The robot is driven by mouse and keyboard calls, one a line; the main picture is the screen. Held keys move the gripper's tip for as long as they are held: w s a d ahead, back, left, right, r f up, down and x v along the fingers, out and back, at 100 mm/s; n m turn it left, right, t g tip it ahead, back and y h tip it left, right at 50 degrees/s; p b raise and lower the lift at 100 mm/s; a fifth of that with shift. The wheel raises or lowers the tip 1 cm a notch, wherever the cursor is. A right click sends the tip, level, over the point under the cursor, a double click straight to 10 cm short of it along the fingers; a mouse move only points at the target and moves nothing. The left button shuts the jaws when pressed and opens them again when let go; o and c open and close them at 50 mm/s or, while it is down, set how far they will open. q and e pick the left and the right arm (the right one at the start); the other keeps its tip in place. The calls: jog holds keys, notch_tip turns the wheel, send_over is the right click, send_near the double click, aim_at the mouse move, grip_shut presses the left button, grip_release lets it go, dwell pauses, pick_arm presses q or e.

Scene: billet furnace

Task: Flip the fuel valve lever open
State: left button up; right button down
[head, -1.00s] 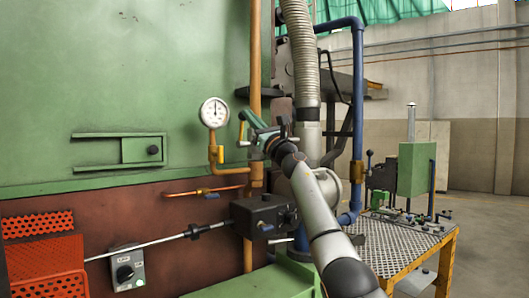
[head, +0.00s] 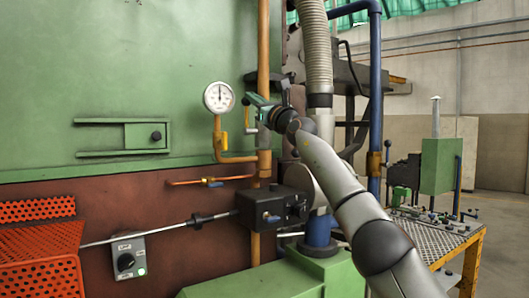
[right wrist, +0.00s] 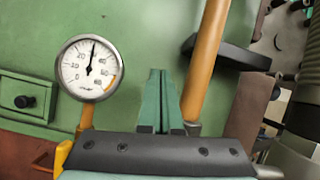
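A bit of yellow (right wrist: 64,155) shows at the lower left in the right wrist view, mostly hidden by the gripper body. My left gripper is out of view.
A smaller valve with a blue handle (head: 213,182) sits on a thin pipe below. A black box (head: 272,205) and a control switch (head: 128,257) are lower down. A ribbed duct (head: 315,45) and a blue pipe (head: 375,100) stand to the right.

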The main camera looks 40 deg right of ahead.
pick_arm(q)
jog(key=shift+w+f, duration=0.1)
pick_arm(e)
jog(key=shift+d, duration=0.3)
dwell(0.3)
